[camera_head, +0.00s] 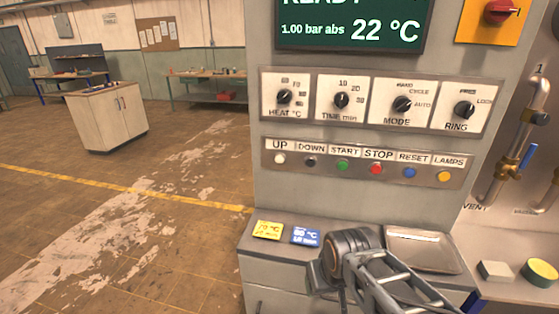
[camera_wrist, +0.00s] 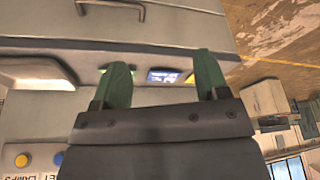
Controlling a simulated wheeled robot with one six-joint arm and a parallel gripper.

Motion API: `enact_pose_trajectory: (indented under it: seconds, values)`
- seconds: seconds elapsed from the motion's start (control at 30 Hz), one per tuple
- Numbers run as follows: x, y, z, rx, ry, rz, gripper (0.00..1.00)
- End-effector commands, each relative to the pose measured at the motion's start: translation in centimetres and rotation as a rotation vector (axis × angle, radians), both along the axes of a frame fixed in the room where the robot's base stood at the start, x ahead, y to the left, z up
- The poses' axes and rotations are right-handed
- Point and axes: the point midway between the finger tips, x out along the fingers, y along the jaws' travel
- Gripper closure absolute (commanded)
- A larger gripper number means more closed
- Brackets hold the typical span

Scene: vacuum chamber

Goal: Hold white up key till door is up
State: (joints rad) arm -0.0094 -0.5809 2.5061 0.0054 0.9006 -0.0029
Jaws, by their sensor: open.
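The white UP key (camera_head: 279,159) is the leftmost round key in the row under the knobs on the grey control panel, in the head view. It stands out unpressed as far as I can tell. My gripper shows in the wrist view (camera_wrist: 161,62), with two green fingers apart and nothing between them. The wrist picture is upside down and looks past the fingers to the ledge and drawer front. The UP key does not show there. In the head view, only my arm shows, low in front of the panel.
The DOWN key (camera_head: 311,161) is right beside UP, then START (camera_head: 342,166) and STOP (camera_head: 376,168). Knobs (camera_head: 341,99) stick out above. A metal tray (camera_head: 422,249) and yellow (camera_head: 268,230) and blue cards (camera_head: 305,235) lie on the ledge below. Open floor is left.

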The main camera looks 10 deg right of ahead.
Motion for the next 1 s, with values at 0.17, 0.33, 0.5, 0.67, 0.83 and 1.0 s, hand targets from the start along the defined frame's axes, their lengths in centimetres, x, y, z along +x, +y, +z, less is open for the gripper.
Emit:
enact_pose_trajectory:
  seconds: [0.17, 0.33, 0.5, 0.67, 0.83, 1.0]
  values:
    - [0.00, 0.00, 0.00, 0.000, 0.000, 0.000, 0.48]
    - [0.00, 0.00, 0.00, 0.000, 0.000, 0.000, 0.65]
    - [0.00, 0.00, 0.00, 0.000, 0.000, 0.000, 0.81]
    - [0.00, 0.00, 0.00, 0.000, 0.000, 0.000, 0.96]
    - [0.00, 0.00, 0.00, 0.000, 0.000, 0.000, 1.00]
    - [0.00, 0.00, 0.00, 0.000, 0.000, 0.000, 1.00]
